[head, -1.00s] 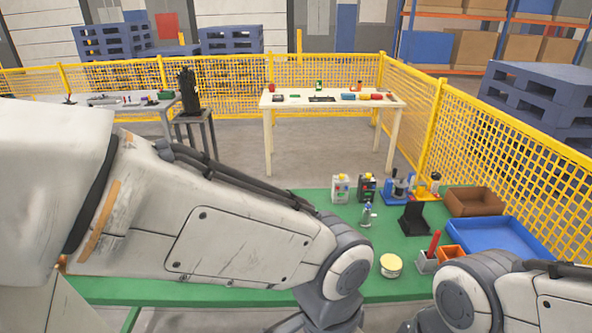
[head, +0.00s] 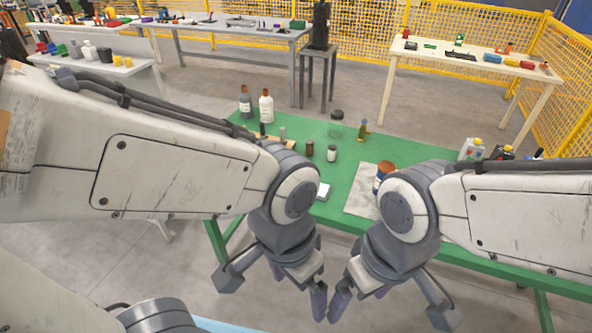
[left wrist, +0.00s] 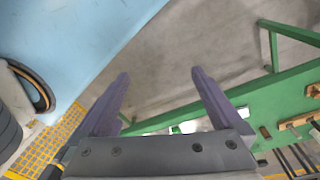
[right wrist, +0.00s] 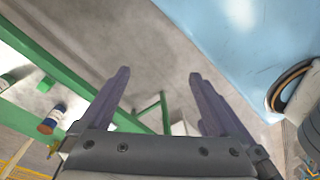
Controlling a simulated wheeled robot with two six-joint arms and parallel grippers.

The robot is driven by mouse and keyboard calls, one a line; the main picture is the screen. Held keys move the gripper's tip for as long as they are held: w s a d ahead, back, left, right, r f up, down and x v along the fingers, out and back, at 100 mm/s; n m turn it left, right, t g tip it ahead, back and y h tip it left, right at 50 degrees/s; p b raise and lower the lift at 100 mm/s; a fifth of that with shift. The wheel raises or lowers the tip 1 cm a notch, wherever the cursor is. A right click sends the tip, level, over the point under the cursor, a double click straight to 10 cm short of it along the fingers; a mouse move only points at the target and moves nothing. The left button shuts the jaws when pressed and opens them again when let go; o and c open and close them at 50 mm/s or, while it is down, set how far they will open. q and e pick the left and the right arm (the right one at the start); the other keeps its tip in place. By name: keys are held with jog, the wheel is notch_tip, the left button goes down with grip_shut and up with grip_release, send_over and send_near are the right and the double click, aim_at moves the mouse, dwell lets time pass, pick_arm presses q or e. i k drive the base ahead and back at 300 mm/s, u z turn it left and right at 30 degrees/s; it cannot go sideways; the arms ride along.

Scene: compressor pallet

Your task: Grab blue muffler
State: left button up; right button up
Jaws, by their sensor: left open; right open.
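No thing is clearly a blue muffler. A small blue item (head: 492,57) lies on the cream table at the back right in the head view, beside a yellow and a red one. It is too small to tell what it is. My left gripper (head: 298,286) is open and empty, in front of the green table's near edge; its two fingers show apart in the left wrist view (left wrist: 160,92). My right gripper (head: 360,298) is open and empty just right of it; its fingers show apart in the right wrist view (right wrist: 158,90). Both are far from the blue item.
The green table (head: 460,250) stands close, with bottles, jars and a blue-and-orange jar (head: 385,172) on it. Behind stand the cream table (head: 425,65), a grey table (head: 262,36) and a white table at left. Yellow mesh fencing (head: 455,22) closes the back. Grey floor lies open between the tables.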

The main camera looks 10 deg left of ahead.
aim_at(385, 168)
jog(key=u, duration=1.05)
jog(key=k, duration=0.85)
jog(key=z, duration=0.9)
jog(key=i, duration=0.8)
jog(key=u, duration=0.35)
jog(key=i, duration=1.05)
jog(key=u, duration=0.2)
